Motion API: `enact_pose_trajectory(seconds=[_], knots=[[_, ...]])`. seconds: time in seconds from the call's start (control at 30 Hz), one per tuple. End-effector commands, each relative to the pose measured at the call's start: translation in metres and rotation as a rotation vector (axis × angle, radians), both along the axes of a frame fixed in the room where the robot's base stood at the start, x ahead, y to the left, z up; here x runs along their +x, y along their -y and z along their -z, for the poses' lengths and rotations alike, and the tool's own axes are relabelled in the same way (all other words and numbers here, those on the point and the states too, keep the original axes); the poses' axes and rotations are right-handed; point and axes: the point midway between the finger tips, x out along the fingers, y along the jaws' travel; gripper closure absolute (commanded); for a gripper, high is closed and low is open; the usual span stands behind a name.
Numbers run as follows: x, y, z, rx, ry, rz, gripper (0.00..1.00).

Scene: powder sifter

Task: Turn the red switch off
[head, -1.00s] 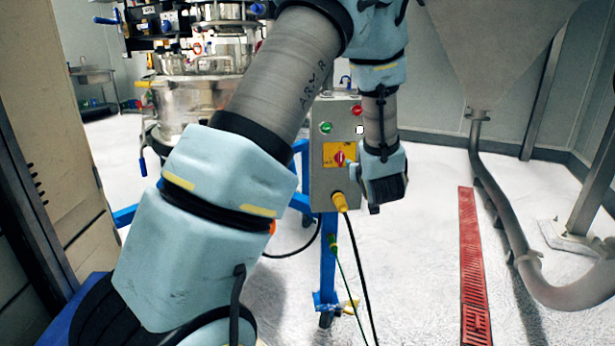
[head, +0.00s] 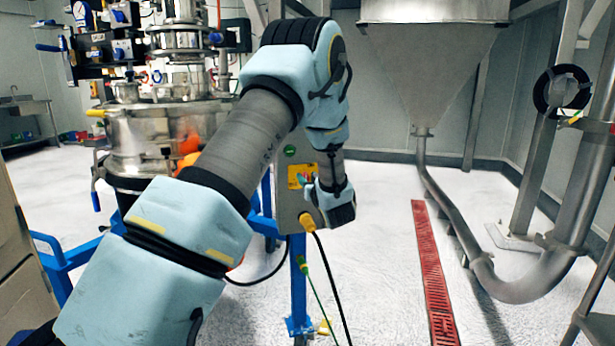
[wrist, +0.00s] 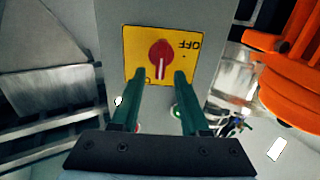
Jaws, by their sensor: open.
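The red switch (wrist: 161,55) is a rotary knob on a yellow plate (wrist: 135,42) on a grey control box. In the wrist view the plate appears upside down, with OFF at its right. The knob's pale line runs up and down in the picture, its lower end toward a partly hidden label between the fingers. My gripper (wrist: 160,78) is open, its two green fingers apart and pointing at the switch. The fingertips overlap the plate's lower edge; contact cannot be told. In the head view the yellow plate (head: 295,171) shows beside my wrist, which largely hides the switch.
A green button (head: 290,151) sits above the plate. A yellow cable plug (head: 308,221) is below it. A steel sifter (head: 150,140) stands left and a hopper (head: 430,60) right. A large orange part (wrist: 290,70) is close at right in the wrist view. Open floor lies in front.

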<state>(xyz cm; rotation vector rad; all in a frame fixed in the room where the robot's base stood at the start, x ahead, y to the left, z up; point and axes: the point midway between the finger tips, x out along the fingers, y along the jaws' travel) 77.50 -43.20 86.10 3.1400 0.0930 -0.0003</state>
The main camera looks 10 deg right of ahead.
Motion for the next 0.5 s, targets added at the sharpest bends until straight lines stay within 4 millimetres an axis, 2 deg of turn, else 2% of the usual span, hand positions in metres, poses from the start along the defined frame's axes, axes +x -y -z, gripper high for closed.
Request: enact_pose_trajectory(seconds=[0.1, 0.37, 0.5], knots=[[0.0061, -0.0002, -0.0005, 0.000, 0.000, 0.000, 0.55], [0.0072, -0.0002, -0.0002, 0.000, 0.000, 0.001, 0.55], [0.0071, -0.0003, -0.0002, 0.000, 0.000, 0.001, 0.69]])
